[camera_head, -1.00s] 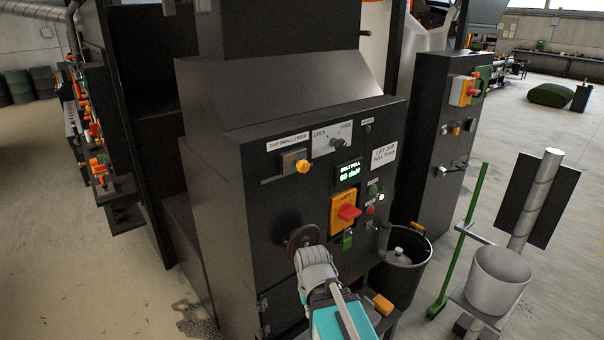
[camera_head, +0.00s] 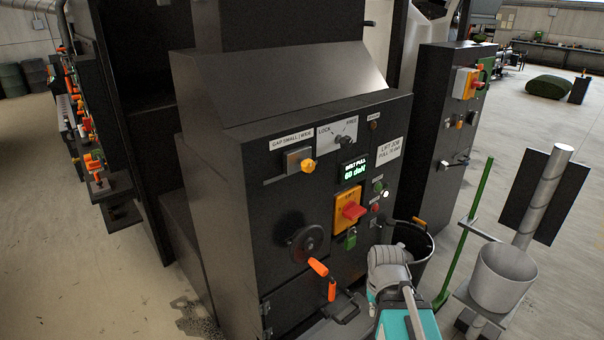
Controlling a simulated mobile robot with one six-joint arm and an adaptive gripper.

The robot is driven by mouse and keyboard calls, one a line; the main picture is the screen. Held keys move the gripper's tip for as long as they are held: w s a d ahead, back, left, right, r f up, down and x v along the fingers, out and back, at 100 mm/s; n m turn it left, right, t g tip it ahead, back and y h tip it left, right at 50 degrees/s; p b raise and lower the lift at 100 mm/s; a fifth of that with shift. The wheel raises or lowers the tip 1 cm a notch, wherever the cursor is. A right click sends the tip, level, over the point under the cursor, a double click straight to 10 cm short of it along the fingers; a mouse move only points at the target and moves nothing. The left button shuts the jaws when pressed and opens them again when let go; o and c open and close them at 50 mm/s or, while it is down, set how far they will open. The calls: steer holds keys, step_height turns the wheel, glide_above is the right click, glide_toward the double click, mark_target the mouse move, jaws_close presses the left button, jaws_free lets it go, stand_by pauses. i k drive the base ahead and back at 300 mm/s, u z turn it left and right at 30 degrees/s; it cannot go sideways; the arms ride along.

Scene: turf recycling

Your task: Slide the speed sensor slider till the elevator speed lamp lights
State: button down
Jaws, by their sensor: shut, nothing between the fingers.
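I cannot identify a speed sensor slider by any label here. On the dark front cabinet (camera_head: 240,215), a yellow knob (camera_head: 308,165) on a grey block sits below a label that reads "GAP SMALL | WIDE". I cannot pick out a lit elevator speed lamp; a small dark round fitting (camera_head: 374,125) sits at the panel's top right, its label too small to read. My grey wrist and teal arm link show at the lower right, in front of the black bucket. My gripper's fingers are not visible.
The panel also has a lock lever (camera_head: 343,138), a green-lit display (camera_head: 354,170), a red-orange switch (camera_head: 350,211) and a black handwheel (camera_head: 306,243). Open floor lies left.

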mark_target(297, 160)
steer(key=k, duration=1.45)
steer(key=u, duration=0.8)
steer(key=i, duration=1)
steer(key=z, duration=0.05)
